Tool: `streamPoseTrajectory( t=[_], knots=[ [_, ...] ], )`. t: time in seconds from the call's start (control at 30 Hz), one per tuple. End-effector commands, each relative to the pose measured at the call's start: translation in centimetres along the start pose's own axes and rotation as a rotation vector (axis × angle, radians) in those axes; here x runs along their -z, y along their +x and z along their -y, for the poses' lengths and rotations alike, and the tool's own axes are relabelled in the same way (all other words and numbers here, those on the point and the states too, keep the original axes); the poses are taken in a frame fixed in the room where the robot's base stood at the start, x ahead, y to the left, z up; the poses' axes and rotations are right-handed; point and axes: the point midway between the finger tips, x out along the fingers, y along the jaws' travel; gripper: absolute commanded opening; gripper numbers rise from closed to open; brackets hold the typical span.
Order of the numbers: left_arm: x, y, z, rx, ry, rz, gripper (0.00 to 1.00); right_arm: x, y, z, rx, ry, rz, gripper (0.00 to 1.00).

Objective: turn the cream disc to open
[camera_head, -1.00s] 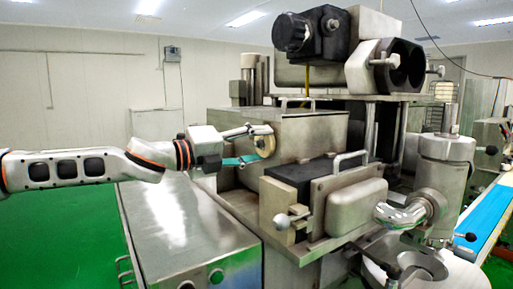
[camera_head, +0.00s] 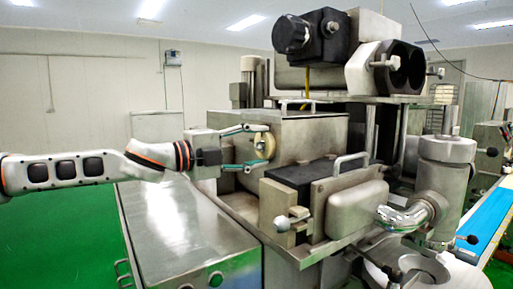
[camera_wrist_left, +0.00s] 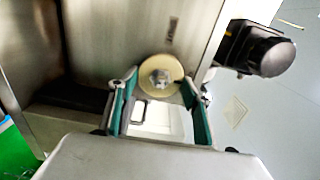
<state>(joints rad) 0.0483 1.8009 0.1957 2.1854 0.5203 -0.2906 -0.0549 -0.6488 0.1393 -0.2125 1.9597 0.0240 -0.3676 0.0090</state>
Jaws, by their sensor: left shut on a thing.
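The cream disc (camera_head: 264,145) is a round knob on the left-facing side of a steel box on the machine. In the left wrist view, the teal-padded fingers (camera_wrist_left: 158,90) lie on either side of the disc's rim. My right gripper is not in view.
The steel box (camera_head: 310,130) rises right behind the disc. A lower steel cabinet (camera_head: 170,215) stands under my left arm. A black block with a handled steel housing (camera_head: 355,210) sits in front to the right. Free air lies to the left over the green floor (camera_head: 60,235).

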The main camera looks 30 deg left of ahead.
Motion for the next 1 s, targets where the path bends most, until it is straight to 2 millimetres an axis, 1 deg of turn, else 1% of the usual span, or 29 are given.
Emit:
streamPoseTrajectory(
  t=[0.27, 0.3, 0.33, 0.77, 1.0],
  knots=[
    [0.01, 0.0, 0.01, 0.0, -0.005, -0.001, 0.27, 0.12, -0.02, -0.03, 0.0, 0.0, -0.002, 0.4],
    [0.01, 0.0, 0.01, 0.0, -0.004, -0.001, 0.59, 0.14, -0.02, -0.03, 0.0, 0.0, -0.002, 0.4],
    [0.01, 0.0, 0.01, 0.0, -0.004, -0.001, 0.65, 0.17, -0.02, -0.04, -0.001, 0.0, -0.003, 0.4],
    [0.02, -0.1, 0.07, 0.001, 0.0, -0.001, 0.65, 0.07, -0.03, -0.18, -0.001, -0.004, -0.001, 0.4],
    [-0.01, -0.89, 0.21, 0.002, 0.004, 0.001, 0.65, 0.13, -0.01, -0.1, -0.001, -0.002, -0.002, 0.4]
  ],
)
